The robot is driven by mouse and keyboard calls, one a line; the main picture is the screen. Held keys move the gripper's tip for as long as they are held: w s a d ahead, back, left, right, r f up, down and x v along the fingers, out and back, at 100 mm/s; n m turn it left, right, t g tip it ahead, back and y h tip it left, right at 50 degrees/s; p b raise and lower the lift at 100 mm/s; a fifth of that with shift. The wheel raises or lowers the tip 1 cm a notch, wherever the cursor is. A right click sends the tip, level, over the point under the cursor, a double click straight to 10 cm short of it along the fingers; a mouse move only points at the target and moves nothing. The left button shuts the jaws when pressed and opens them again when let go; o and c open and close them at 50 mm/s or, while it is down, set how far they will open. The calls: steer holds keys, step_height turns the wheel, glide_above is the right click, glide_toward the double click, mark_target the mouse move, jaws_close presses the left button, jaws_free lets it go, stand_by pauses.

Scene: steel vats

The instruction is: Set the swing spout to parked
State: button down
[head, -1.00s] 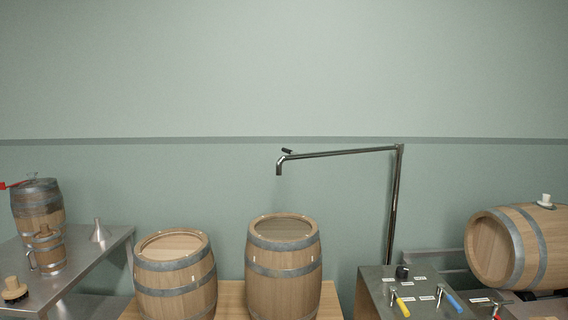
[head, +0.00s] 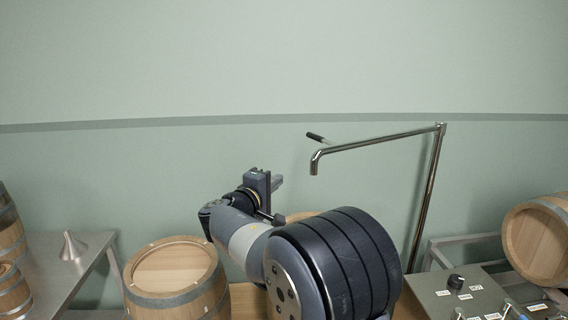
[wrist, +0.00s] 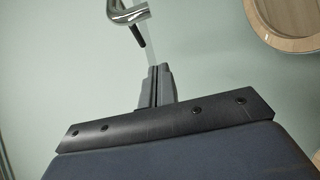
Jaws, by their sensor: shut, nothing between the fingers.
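The swing spout (head: 375,143) is a shiny metal pipe on a tall upright post (head: 425,200). Its arm reaches left from the post and ends in a downturned nozzle, with a short dark handle (head: 317,137) sticking out near that end. In the wrist view the spout's bent end (wrist: 128,14) and the dark handle (wrist: 138,36) are at the top, beyond my fingertips. My gripper (head: 268,180) is shut and empty, below and left of the nozzle, apart from it. Its closed fingers show in the wrist view (wrist: 157,72). My arm hides most of the middle barrel.
An upright barrel (head: 175,278) stands left of my arm. A steel table with a funnel (head: 72,246) is at the far left. A control panel (head: 455,290) with a black knob is at lower right, before a lying barrel (head: 538,240). The wall above is clear.

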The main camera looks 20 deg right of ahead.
steer(key=w+d+p, duration=0.3)
steer(key=d+p, duration=0.2)
steer(key=d, duration=0.3)
steer(key=shift+w+d+r, duration=0.25)
steer(key=shift+d+r, duration=0.05)
steer(key=shift+d, duration=0.05)
steer(key=shift+d+f, duration=0.1)
stand_by(0.3)
